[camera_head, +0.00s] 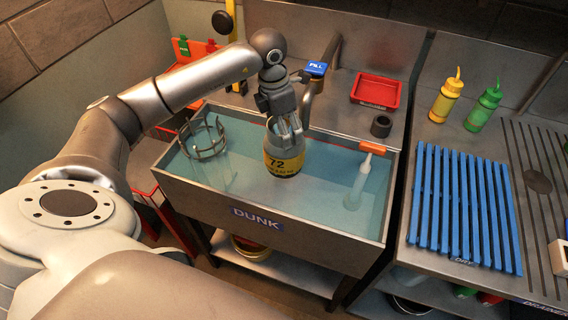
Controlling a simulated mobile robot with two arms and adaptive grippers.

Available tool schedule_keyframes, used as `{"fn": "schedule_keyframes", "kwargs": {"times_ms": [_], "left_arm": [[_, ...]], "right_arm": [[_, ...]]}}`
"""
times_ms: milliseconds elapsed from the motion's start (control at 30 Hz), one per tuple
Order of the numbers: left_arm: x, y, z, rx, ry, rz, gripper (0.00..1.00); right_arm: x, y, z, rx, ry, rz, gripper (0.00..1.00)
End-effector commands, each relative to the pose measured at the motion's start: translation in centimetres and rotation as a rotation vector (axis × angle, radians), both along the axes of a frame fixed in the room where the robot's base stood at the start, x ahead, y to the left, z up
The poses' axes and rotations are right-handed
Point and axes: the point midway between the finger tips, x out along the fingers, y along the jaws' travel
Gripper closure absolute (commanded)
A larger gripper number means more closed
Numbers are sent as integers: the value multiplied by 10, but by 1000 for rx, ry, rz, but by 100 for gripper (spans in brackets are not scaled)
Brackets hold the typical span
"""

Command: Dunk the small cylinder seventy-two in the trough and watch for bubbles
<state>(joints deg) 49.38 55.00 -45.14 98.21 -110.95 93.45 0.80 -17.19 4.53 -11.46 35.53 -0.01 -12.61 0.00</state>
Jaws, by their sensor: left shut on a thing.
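The small cylinder seventy-two (283,160) is grey with a yellow band marked 72. It is upright over the trough (330,243), which is labelled DUNK and holds blue-green water. The cylinder's lower end is at the water; how deep it sits I cannot tell. My left gripper (287,130) comes from above and is shut on the cylinder's top. No bubbles are plain to see around it. My right gripper is not in view.
A round metal cage (203,138) stands at the trough's left. A clear tube with an orange top (360,185) stands at its right. A blue slatted rack (462,208), a yellow bottle (446,101) and a green bottle (482,110) are on the right counter. A red tray (376,91) lies behind.

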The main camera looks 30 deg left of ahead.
Motion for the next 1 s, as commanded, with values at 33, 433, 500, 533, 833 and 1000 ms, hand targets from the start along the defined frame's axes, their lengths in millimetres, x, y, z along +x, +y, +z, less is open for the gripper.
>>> {"fn": "schedule_keyframes", "kwargs": {"times_ms": [33, 433, 500, 533, 833, 1000], "left_arm": [[1, 0, 9, -1, -4, 0, 95], [1, 0, 43, 0, -4, 0, 95], [1, 0, 49, 0, -4, 0, 95], [1, 0, 51, 0, -4, 0, 95], [1, 0, 64, -1, -3, 0, 95], [1, 0, 64, -1, -3, 0, 95]], "right_arm": [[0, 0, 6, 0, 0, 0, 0], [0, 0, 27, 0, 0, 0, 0], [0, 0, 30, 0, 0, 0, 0], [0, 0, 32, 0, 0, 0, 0], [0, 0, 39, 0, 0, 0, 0], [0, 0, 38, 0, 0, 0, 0]]}}
